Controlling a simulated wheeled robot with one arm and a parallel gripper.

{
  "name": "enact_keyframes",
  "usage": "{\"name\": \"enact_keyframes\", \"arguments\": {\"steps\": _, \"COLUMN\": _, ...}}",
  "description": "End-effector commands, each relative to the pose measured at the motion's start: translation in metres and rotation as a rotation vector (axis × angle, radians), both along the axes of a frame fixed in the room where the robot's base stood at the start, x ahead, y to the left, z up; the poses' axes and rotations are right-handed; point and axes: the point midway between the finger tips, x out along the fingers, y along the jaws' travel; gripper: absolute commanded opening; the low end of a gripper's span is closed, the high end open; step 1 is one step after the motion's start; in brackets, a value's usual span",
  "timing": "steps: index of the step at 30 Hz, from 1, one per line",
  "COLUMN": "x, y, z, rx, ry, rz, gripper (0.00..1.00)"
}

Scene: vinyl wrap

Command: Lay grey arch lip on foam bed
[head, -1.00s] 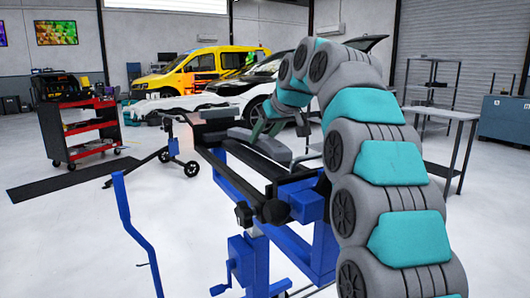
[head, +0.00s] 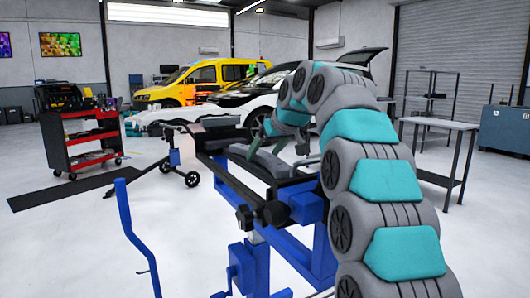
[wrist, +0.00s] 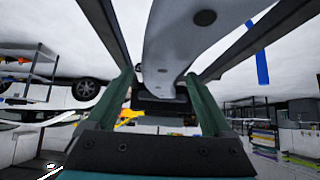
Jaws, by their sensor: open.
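The grey arch lip (head: 258,160) is a curved grey strip on top of the blue-framed stand in the head view. In the wrist view the grey arch lip (wrist: 190,30) runs down from the top edge and narrows toward the space between my fingertips. My gripper (wrist: 159,75) is open, with a dark green finger on each side of the lip's narrow end; I cannot tell whether they touch it. In the head view my gripper (head: 264,146) is small and close to the lip. I cannot clearly make out the foam bed among the stand's dark top parts.
The blue stand (head: 264,262) has black clamps and rails. A red tool cart (head: 85,145) and a black floor mat (head: 65,188) are at left. A grey table (head: 445,125) is at right. Cars stand behind. White floor lies open between.

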Motion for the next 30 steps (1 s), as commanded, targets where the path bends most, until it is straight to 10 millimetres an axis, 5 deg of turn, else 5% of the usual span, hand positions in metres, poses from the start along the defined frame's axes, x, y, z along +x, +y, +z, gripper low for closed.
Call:
{"name": "enact_keyframes", "arguments": {"steps": 8, "x": -0.009, "y": -0.006, "z": 0.014, "rx": 0.001, "ry": -0.003, "rz": -0.001, "gripper": 0.85}}
{"name": "enact_keyframes", "arguments": {"steps": 22, "x": -0.06, "y": -0.041, "z": 0.077, "rx": 0.001, "ry": -0.002, "rz": -0.001, "gripper": 0.85}}
{"name": "enact_keyframes", "arguments": {"steps": 30, "x": -0.07, "y": -0.047, "z": 0.087, "rx": 0.001, "ry": 0.0, "rz": -0.001, "gripper": 0.85}}
